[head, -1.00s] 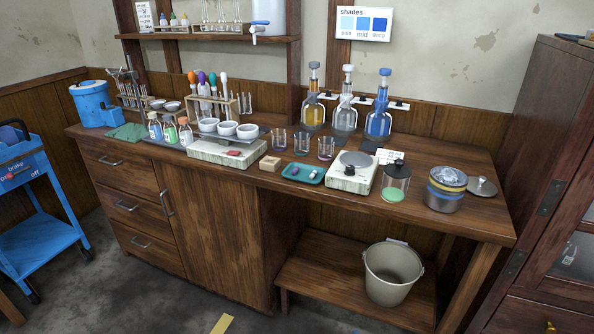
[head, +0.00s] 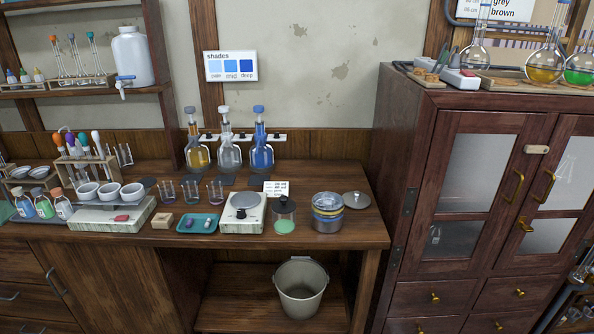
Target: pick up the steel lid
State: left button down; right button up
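The steel lid (head: 356,200) is a flat, round grey disc with a small knob on top. It lies on the wooden bench (head: 340,240) near its right end. Just left of it stands a round steel pot (head: 328,213) with a blue and a yellow band and a clear-looking top. The lid lies beside the pot, slightly behind it. Neither of my grippers shows in the head view.
Left of the pot stand a jar with green contents (head: 284,216) and a white hotplate (head: 243,212). A tall dark cabinet (head: 460,200) rises right of the bench. A bucket (head: 300,288) stands on the lower shelf. The bench front right of the pot is clear.

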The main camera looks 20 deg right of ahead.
aim_at(358, 199)
jog(key=i+j, duration=0.25)
jog(key=i, duration=0.2)
jog(key=i+j+z, duration=0.85)
